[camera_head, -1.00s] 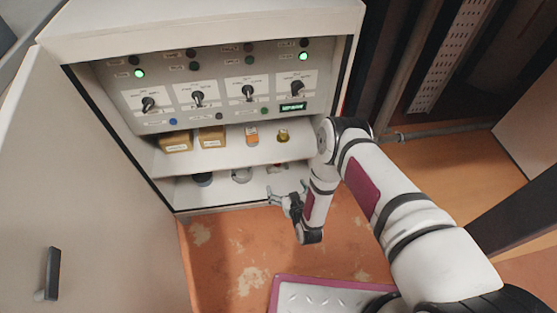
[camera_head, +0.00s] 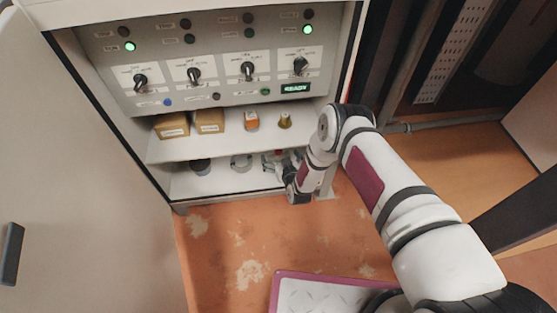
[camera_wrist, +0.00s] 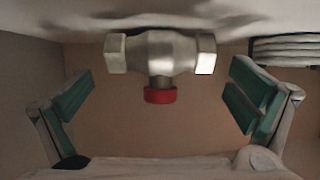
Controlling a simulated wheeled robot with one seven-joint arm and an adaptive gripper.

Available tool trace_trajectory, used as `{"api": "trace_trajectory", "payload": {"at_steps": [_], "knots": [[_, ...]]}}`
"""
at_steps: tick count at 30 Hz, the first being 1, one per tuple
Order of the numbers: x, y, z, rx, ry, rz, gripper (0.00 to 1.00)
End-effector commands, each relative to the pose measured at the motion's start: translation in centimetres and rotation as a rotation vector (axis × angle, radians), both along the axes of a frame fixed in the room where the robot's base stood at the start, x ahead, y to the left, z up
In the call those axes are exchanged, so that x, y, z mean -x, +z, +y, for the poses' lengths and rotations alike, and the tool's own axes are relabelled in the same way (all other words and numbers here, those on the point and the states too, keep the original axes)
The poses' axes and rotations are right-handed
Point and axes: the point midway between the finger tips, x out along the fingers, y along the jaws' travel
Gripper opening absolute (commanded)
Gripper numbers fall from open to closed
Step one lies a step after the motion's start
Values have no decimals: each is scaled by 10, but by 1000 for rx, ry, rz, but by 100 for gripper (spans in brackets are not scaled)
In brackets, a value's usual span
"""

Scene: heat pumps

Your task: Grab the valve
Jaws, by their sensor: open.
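The valve (camera_wrist: 160,55) is a silver metal body with two squared ends and a red cap on a short stem. In the wrist view it lies across the upper middle, between and beyond my fingers. My gripper (camera_wrist: 162,80) is open, with green-padded fingers spread on either side, and they appear apart from the valve. In the head view my gripper (camera_head: 277,166) reaches into the right part of the lower shelf. Only a small red spot of the valve (camera_head: 279,152) shows there; my gripper and arm hide most of it.
The lower shelf (camera_head: 222,180) also holds a grey ring-like part (camera_head: 240,162) and a dark round part (camera_head: 200,166). The upper shelf (camera_head: 225,146) above my gripper carries several boxes and a brass part (camera_head: 285,121). The cabinet door (camera_head: 85,180) stands open at left.

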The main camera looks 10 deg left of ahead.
Motion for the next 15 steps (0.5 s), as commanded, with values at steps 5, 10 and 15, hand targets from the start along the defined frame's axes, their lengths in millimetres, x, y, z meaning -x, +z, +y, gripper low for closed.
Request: {"api": "trace_trajectory", "payload": {"at_steps": [5, 10, 15], "knots": [[-13, -8, 6, -1, 0, -2, 100], [-15, -7, 7, 0, 0, 0, 100], [-15, -7, 7, 0, 0, 0, 84]]}}
